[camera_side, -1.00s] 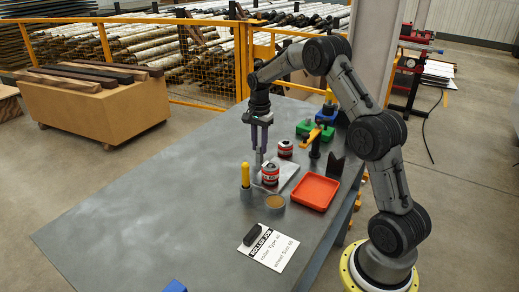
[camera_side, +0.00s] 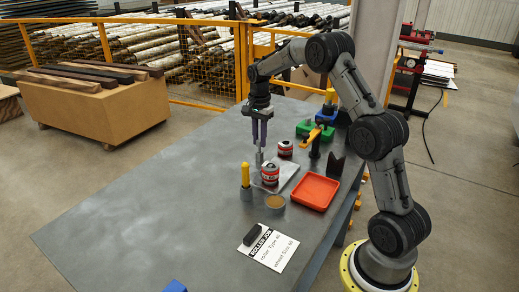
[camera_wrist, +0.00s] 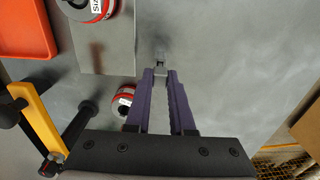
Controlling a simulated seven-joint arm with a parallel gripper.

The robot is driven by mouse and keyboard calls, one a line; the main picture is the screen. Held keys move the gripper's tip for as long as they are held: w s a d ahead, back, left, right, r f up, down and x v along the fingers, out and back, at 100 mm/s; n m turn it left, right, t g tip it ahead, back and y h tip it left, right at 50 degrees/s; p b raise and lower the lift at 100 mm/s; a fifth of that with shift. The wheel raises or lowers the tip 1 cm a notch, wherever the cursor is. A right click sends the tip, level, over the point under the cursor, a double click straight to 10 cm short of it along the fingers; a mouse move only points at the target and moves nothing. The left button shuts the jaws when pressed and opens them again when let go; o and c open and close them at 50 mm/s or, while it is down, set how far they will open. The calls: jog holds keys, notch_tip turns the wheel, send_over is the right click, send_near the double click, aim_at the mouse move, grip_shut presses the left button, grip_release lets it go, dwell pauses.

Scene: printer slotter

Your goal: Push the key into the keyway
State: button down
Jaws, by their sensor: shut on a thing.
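In the wrist view my gripper (camera_wrist: 161,72) has its two purple fingers closed together at the tips on a small grey piece (camera_wrist: 161,56), which may be the key. In the side view my gripper (camera_side: 259,146) points down above the table, left of a red-and-black roller (camera_side: 270,174) standing on a light grey plate (camera_side: 287,180). A second red-and-black roller (camera_side: 285,149) stands behind it. I cannot make out a keyway in either view, nor whether the held piece touches anything.
A red tray (camera_side: 315,192) lies right of the plate. A yellow-handled tool (camera_side: 245,174) stands in a holder at its left, near a round cup (camera_side: 275,202). Green and blue fixtures (camera_side: 326,118) stand behind. A labelled card (camera_side: 269,248) lies in front. The table's left is clear.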

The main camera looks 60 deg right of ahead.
jog(key=shift+r, duration=1.35)
jog(key=c, duration=1.4)
grip_release()
grip_shut()
jog(key=s+a+r, duration=0.2)
jog(key=s+a, duration=0.6)
jog(key=s, duration=0.2)
